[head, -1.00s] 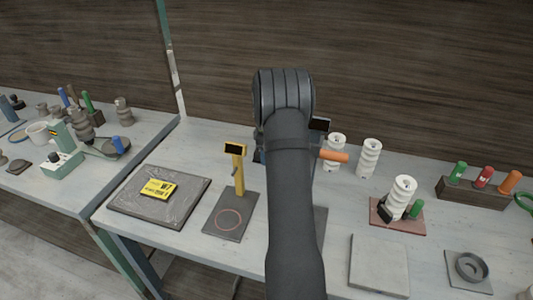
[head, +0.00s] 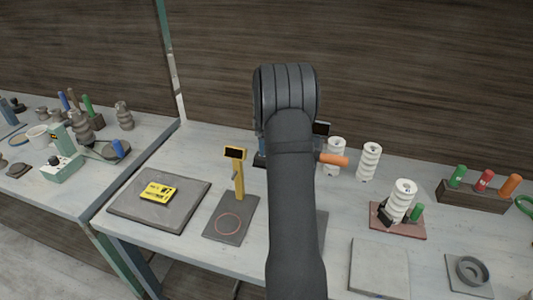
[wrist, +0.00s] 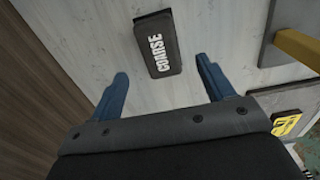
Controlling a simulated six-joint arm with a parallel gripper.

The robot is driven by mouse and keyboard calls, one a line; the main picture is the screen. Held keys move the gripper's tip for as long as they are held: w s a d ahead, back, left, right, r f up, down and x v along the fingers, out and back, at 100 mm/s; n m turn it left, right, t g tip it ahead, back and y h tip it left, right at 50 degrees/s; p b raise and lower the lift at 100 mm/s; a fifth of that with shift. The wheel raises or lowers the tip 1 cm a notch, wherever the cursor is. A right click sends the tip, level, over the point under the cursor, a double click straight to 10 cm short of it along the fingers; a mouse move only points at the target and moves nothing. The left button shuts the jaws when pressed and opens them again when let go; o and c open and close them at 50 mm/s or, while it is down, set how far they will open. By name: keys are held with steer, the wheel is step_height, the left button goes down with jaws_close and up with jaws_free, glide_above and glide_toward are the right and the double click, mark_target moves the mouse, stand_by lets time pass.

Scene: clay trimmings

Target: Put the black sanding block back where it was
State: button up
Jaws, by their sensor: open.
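The black sanding block (wrist: 158,45), with white lettering reading "COURSE", lies flat on the grey tabletop in the wrist view. My gripper (wrist: 163,70) has two blue fingers spread wide, one on each side of the block's near end. The fingers do not touch the block, and the gap between them is empty. How high they are above the table is hard to tell. In the head view, my arm hides the block and most of the gripper; only a bit of blue finger (head: 261,157) shows left of the arm.
A yellow stand (head: 239,175) on a dark base and a grey slab (head: 125,205) with a yellow tag are to the left. To the right are white ribbed pieces (head: 369,160), a reddish plate (head: 405,228), a pale slab (head: 379,268) and a wooden holder (head: 470,197).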

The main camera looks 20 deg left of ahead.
step_height(320, 180, up, 5)
steer(key=shift+f, duration=0.1)
stand_by(0.4)
step_height(320, 180, down, 13)
steer(key=shift+r, duration=2.4)
